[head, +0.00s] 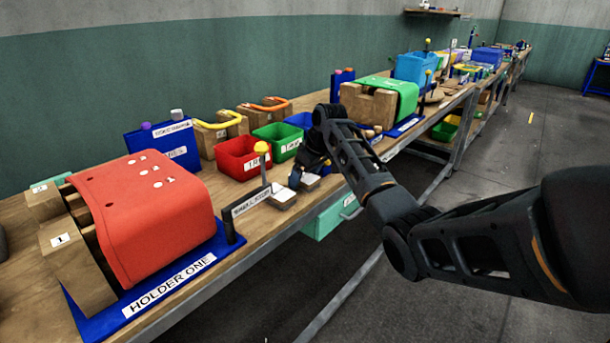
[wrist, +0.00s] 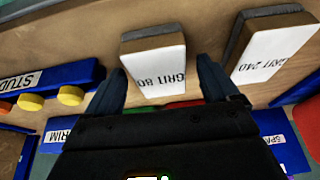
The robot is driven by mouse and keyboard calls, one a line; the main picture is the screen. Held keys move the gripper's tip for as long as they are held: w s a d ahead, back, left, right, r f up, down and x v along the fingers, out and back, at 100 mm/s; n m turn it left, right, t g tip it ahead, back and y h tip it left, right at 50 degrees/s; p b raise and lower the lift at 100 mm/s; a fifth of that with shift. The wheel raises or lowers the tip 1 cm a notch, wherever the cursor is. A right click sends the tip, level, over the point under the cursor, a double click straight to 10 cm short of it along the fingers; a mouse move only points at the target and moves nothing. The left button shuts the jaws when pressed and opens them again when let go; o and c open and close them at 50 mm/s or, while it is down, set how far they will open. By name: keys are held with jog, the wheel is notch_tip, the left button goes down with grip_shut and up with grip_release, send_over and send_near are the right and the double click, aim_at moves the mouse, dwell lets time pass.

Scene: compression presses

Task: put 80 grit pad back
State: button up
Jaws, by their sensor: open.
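The 80 grit pad (wrist: 155,62) is a block with a white face marked GRIT 80, upside down in the wrist view. A like pad marked GRIT 240 (wrist: 275,52) is to its right. My gripper (wrist: 160,68) is open, its two dark fingers either side of the 80 grit pad in the picture. Whether they touch it, I cannot tell. In the head view my gripper (head: 312,165) is low over the bench's front edge by two pale pads (head: 283,197); their grit marks are too small to read there.
A red bin (head: 240,158) and a green bin (head: 280,142) stand behind the pads. A yellow-knobbed post (head: 262,148) stands close to my gripper. The floor in front is clear.

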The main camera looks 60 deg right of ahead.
jog(key=shift+r, duration=0.15)
jog(key=v, duration=1.2)
jog(key=shift+s, duration=0.1)
